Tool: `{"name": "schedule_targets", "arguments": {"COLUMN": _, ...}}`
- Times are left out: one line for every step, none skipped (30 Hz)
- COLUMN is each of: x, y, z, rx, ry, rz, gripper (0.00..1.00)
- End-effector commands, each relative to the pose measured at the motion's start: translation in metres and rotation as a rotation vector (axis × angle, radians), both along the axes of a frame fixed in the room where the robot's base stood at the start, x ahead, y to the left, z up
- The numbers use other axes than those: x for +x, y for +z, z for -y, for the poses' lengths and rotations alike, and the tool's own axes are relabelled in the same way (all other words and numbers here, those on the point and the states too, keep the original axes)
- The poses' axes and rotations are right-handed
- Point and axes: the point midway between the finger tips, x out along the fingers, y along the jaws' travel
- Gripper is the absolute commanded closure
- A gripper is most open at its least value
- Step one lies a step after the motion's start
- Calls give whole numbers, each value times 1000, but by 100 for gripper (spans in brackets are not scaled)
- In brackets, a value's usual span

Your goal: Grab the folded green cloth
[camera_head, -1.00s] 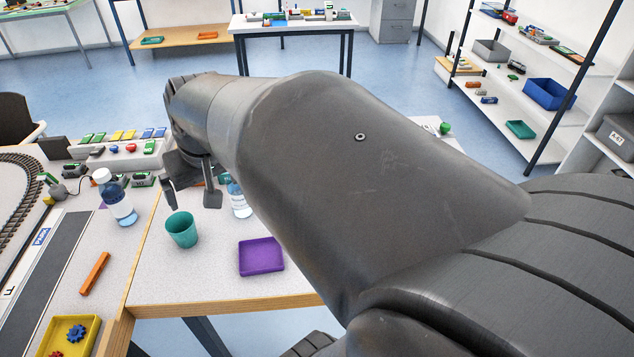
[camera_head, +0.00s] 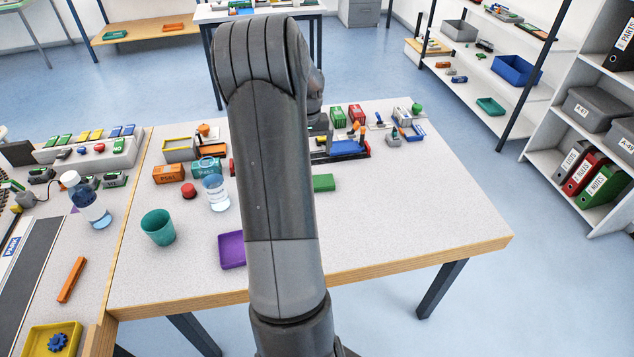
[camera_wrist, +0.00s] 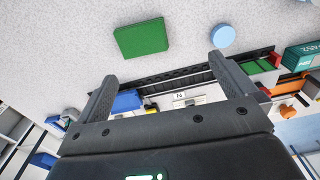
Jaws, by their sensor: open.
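The folded green cloth (camera_head: 323,183) lies flat on the white table just right of my arm in the head view. In the wrist view the green cloth (camera_wrist: 141,37) is a flat, rounded square beyond my fingertips, towards the upper middle. My gripper (camera_wrist: 162,68) is open and empty in the wrist view, with its two fingers spread wide and the cloth apart from them. In the head view my arm hides the gripper.
A round blue thing (camera_wrist: 222,36) lies near the right finger in the wrist view. A black rail-like part (camera_wrist: 180,83) runs across below the cloth. A teal cup (camera_head: 158,227) and a purple tray (camera_head: 231,250) stand left of my arm. The table's front right is clear.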

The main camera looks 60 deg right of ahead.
Motion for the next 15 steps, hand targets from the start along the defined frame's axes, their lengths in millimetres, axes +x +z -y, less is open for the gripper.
{"name": "schedule_targets", "arguments": {"x": -8, "y": -11, "z": 12, "rx": 4, "ry": -17, "rz": -12, "gripper": 0}}
{"name": "schedule_targets", "arguments": {"x": -12, "y": -16, "z": 17, "rx": 7, "ry": -25, "rz": -17, "gripper": 0}}
{"name": "schedule_targets", "arguments": {"x": -16, "y": -20, "z": 23, "rx": 8, "ry": -31, "rz": -21, "gripper": 0}}
{"name": "schedule_targets", "arguments": {"x": -18, "y": -23, "z": 26, "rx": 9, "ry": -35, "rz": -25, "gripper": 0}}
{"name": "schedule_targets", "arguments": {"x": -20, "y": -26, "z": 28, "rx": 10, "ry": -38, "rz": -28, "gripper": 0}}
{"name": "schedule_targets", "arguments": {"x": -22, "y": -29, "z": 31, "rx": 12, "ry": -41, "rz": -29, "gripper": 0}}
{"name": "schedule_targets", "arguments": {"x": -23, "y": -31, "z": 32, "rx": 12, "ry": -42, "rz": -30, "gripper": 0}}
{"name": "schedule_targets", "arguments": {"x": -23, "y": -34, "z": 32, "rx": 13, "ry": -43, "rz": -31, "gripper": 0}}
{"name": "schedule_targets", "arguments": {"x": -24, "y": -40, "z": 32, "rx": 14, "ry": -44, "rz": -32, "gripper": 0}}
{"name": "schedule_targets", "arguments": {"x": -24, "y": -44, "z": 32, "rx": 15, "ry": -44, "rz": -32, "gripper": 0}}
{"name": "schedule_targets", "arguments": {"x": -24, "y": -49, "z": 32, "rx": 15, "ry": -44, "rz": -32, "gripper": 0}}
{"name": "schedule_targets", "arguments": {"x": -24, "y": -56, "z": 32, "rx": 14, "ry": -44, "rz": -32, "gripper": 0}}
{"name": "schedule_targets", "arguments": {"x": -24, "y": -61, "z": 32, "rx": 15, "ry": -44, "rz": -32, "gripper": 0}}
{"name": "schedule_targets", "arguments": {"x": -23, "y": -66, "z": 32, "rx": 14, "ry": -44, "rz": -32, "gripper": 0}}
{"name": "schedule_targets", "arguments": {"x": -23, "y": -71, "z": 32, "rx": 14, "ry": -44, "rz": -32, "gripper": 0}}
